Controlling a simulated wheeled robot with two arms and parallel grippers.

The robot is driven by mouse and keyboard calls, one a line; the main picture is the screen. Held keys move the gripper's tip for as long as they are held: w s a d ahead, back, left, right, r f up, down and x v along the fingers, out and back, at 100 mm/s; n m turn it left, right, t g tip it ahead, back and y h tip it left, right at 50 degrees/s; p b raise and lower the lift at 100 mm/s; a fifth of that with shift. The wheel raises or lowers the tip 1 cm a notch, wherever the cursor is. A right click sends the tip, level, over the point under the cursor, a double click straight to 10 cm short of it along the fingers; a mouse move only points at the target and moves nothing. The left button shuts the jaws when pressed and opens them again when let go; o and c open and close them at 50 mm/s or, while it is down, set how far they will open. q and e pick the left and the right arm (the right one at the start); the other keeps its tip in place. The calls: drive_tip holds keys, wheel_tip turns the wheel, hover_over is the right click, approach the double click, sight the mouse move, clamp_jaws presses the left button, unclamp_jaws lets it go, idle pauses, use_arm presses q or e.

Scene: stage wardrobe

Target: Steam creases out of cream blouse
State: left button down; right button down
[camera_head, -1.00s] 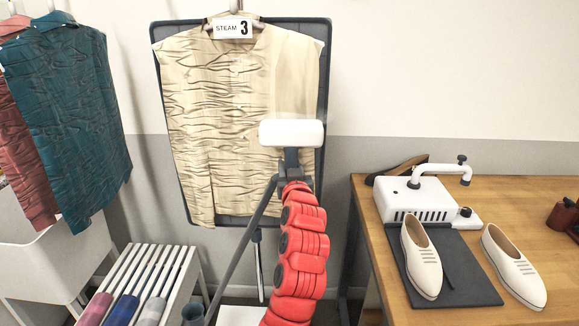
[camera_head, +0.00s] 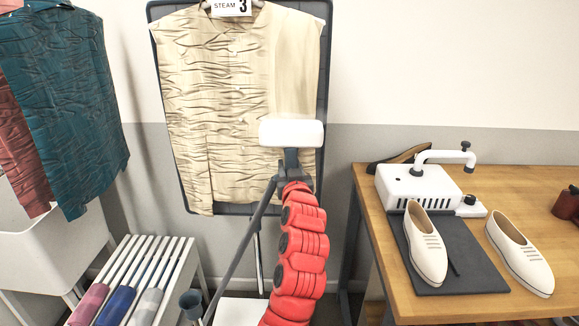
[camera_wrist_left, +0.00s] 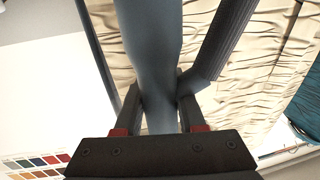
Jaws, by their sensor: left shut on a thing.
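The cream blouse (camera_head: 215,110) hangs on a dark board (camera_head: 325,60), under a card reading "STEAM 3" (camera_head: 230,6). Creases cover its left and middle. Its upper right strip is smooth down to the white steamer head (camera_head: 291,132). The steamer head is in front of the blouse's right side; I cannot tell whether it touches. My left gripper (camera_head: 292,175), on the red arm, is shut on the grey steamer handle (camera_wrist_left: 155,60). The grey hose (camera_head: 240,245) runs down to the left. The blouse's lower right is partly hidden. My right gripper is not in view.
Creased teal (camera_head: 70,110) and red (camera_head: 20,150) garments hang at left, above a white bin (camera_head: 50,255). A white slatted rack (camera_head: 150,270) holds rolled cloths. At right, a wooden table (camera_head: 380,240) bears a white machine (camera_head: 420,185) and cream shoes (camera_head: 425,245).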

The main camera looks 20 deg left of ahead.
use_arm(q)
drive_tip(key=shift+f+b, duration=2)
drive_tip(key=shift+f, duration=0.45)
wheel_tip(320, 180, down, 15)
drive_tip(key=b, duration=1.3)
drive_tip(key=shift+f, duration=0.1)
wheel_tip(320, 180, down, 5)
drive_tip(key=b, duration=0.4)
drive_tip(key=shift+r, duration=0.2)
drive_tip(key=shift+s, duration=0.15)
drive_tip(key=v, duration=0.5)
drive_tip(key=shift+s+a, duration=0.25)
drive_tip(key=shift+s, duration=0.25)
